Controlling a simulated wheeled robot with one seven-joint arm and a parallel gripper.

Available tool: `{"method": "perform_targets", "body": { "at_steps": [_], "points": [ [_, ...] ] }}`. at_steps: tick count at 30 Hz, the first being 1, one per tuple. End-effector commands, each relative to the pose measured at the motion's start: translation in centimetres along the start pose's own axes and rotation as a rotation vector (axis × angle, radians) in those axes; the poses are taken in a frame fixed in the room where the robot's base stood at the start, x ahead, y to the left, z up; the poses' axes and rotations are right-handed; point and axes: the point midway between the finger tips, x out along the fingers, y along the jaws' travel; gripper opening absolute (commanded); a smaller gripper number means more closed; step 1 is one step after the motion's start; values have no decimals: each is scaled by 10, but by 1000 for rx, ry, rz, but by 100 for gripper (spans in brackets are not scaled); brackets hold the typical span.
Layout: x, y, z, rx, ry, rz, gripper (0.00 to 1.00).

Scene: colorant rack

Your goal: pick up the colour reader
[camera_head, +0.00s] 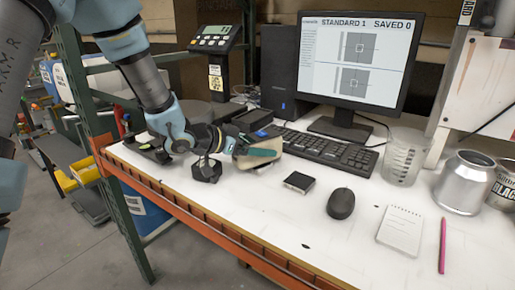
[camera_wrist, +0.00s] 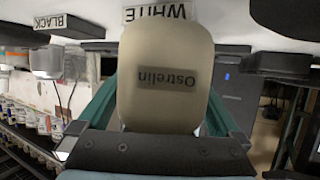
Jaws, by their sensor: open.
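A beige, rounded device labelled "Ostrelin", which I take to be the colour reader (camera_wrist: 165,45), fills the middle of the wrist view. In the head view the reader (camera_head: 252,164) is on the white bench in front of the keyboard, partly hidden by a teal finger. My gripper (camera_head: 266,152) is low over the bench, with its fingers on either side of the reader. In the wrist view my gripper (camera_wrist: 160,98) is open around it; whether either finger touches it is unclear.
The keyboard (camera_head: 330,149) lies just behind the gripper. A small dark block (camera_head: 299,182) and a mouse (camera_head: 341,203) are to its right. The front bench surface is mostly free.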

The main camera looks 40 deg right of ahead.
Motion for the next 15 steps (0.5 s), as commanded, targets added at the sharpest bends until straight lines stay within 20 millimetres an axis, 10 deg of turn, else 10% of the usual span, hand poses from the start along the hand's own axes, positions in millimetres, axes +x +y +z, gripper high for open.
{"method": "perform_targets", "body": {
  "at_steps": [5, 15],
  "points": [
    [0, 0, 0, 0, 0, 0, 98],
    [0, 0, 0, 0, 0, 0, 60]
  ]
}}
